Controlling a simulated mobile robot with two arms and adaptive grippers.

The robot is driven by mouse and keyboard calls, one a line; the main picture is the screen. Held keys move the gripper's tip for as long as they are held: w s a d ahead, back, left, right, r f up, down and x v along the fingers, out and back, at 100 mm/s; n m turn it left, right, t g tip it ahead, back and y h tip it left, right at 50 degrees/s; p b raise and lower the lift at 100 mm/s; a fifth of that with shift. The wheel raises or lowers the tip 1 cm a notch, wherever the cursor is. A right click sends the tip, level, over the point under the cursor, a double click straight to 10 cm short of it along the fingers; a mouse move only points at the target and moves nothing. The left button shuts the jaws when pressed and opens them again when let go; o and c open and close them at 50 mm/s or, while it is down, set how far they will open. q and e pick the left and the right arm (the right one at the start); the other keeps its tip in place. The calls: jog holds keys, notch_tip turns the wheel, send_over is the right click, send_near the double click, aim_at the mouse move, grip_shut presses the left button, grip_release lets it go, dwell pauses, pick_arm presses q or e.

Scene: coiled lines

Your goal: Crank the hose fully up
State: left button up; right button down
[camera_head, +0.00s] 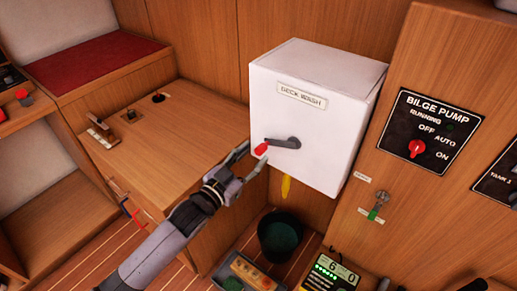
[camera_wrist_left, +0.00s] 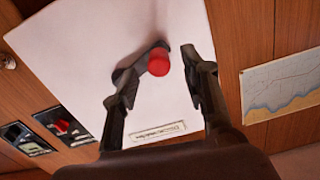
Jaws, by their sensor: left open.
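A white box labelled DECK WASH (camera_head: 315,120) is fixed to the wooden wall. Its dark crank arm (camera_head: 284,142) lies roughly sideways and ends at the left in a red knob (camera_head: 261,149). The yellow end of the hose (camera_head: 286,187) hangs just below the box. My left gripper (camera_head: 248,158) is open beside the red knob. In the left wrist view the red knob (camera_wrist_left: 159,62) shows between the two spread fingers (camera_wrist_left: 157,66), with the crank arm (camera_wrist_left: 130,76) behind. I cannot tell whether a finger touches the knob. My right gripper is not in view.
A bilge pump panel (camera_head: 430,131) with a red switch is on the wall to the right. Below the box stand a dark bucket (camera_head: 282,237) and a tray of items (camera_head: 247,274). A wooden counter (camera_head: 165,130) lies left of the box.

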aim_at(257, 152)
pick_arm(q)
jog(key=shift+x, duration=1.7)
jog(key=shift+c, duration=0.5)
grip_shut()
